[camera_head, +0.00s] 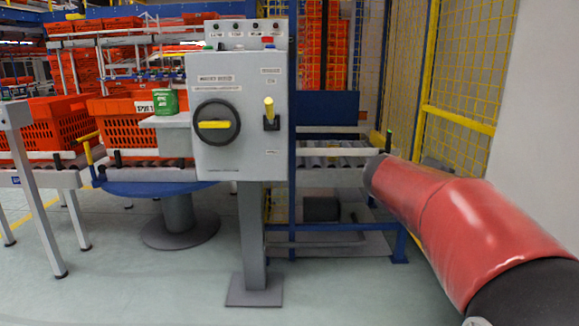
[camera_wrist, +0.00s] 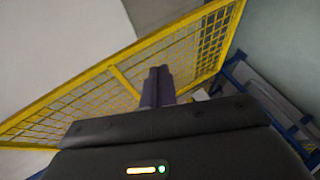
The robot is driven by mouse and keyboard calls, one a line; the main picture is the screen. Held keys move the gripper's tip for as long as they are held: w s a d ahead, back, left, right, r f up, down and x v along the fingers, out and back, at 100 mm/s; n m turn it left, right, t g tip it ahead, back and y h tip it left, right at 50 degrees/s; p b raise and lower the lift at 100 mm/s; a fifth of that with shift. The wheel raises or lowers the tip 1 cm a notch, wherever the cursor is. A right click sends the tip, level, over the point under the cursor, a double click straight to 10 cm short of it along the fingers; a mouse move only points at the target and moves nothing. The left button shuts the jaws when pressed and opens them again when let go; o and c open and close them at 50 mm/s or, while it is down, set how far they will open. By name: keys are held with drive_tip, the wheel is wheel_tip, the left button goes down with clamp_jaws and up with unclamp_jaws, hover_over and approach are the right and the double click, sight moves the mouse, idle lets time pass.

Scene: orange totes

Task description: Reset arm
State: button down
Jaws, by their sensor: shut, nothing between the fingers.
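My gripper (camera_wrist: 158,85) shows in the wrist view with its two dark fingers together and nothing between them. It points toward a yellow mesh fence (camera_wrist: 112,88) that slants across that view. In the head view the red section of my arm reaches in from the lower right, and my gripper itself does not show there.
A grey control box (camera_head: 238,112) with a black dial stands on a post in the middle. Orange totes (camera_head: 122,122) sit on a conveyor at the left. A yellow mesh fence (camera_head: 455,118) stands behind my arm. The floor in front (camera_head: 150,285) is clear.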

drive_tip(key=s+a+f+m+y, duration=0.1)
drive_tip(key=s+a+f+y, duration=0.4)
drive_tip(key=s, duration=0.5)
drive_tip(key=s+a+f+m+y, duration=0.1)
drive_tip(key=s+a+f+y, duration=0.2)
drive_tip(key=s+a+f, duration=0.5)
drive_tip(key=s+a+f+m+y, duration=0.25)
drive_tip(key=s+a+y, duration=0.2)
drive_tip(key=s, duration=0.65)
wheel_tip(320, 180, up, 12)
drive_tip(key=p, duration=1.2)
drive_tip(key=shift+w+f+n+g, duration=0.25)
drive_tip(key=shift+w+n+g, duration=0.15)
drive_tip(key=shift+n, duration=0.05)
